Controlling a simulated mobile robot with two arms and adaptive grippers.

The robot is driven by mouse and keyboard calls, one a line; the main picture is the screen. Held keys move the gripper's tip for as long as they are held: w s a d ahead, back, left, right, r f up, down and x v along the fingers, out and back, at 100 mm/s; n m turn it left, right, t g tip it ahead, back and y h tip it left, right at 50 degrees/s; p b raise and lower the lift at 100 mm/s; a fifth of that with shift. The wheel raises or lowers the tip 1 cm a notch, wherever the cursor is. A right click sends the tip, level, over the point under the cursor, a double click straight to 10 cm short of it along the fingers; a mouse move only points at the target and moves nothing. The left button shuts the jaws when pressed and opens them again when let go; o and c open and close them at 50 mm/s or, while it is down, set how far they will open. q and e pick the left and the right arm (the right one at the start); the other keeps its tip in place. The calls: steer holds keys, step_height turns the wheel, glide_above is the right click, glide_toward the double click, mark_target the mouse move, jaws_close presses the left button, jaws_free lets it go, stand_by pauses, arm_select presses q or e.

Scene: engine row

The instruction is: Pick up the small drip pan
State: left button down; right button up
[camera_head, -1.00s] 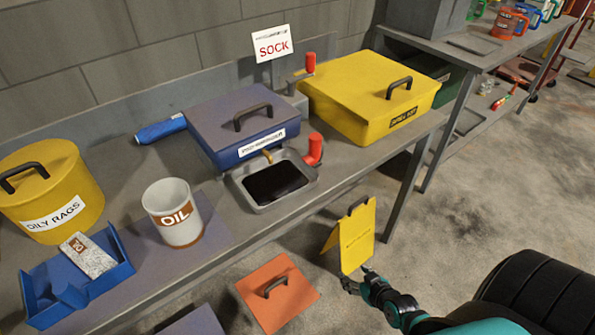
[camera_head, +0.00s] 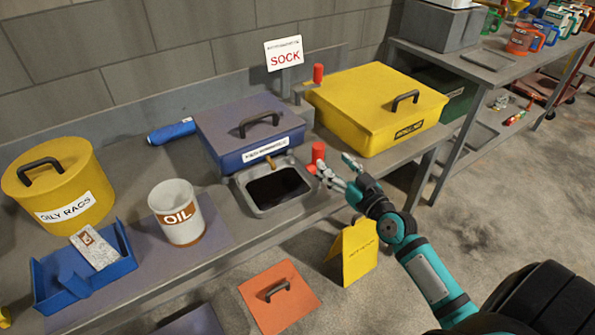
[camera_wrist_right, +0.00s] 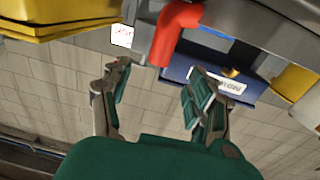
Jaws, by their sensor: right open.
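The small drip pan (camera_head: 287,208) is a grey metal tray with dark liquid in it, on the bench in front of the blue box (camera_head: 230,150). A red upright grip (camera_head: 318,153) stands at its right corner. My right gripper (camera_head: 335,164) is open and empty, just right of the red grip, with its fingertips close to it; contact cannot be told. In the right wrist view the open fingers (camera_wrist_right: 160,75) point toward a red grip (camera_wrist_right: 173,35) and the blue box (camera_wrist_right: 180,72). The pan's body is not clear there. My left gripper is not in view.
A yellow box (camera_head: 370,95) stands right of the blue one, beside another red-handled part (camera_head: 318,74). An OIL tin (camera_head: 178,215), blue tray (camera_head: 112,280) and yellow OILY RAGS bin (camera_head: 60,180) lie left.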

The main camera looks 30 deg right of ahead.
mark_target(322, 152)
steer(key=w, duration=0.8)
steer(key=shift+w+a+f+p, duration=0.1)
steer(key=shift+w+f+p, duration=0.05)
steer(key=shift+f+p, duration=0.15)
steer(key=shift+r, duration=0.1)
steer(key=shift+c, duration=0.8)
jaws_close()
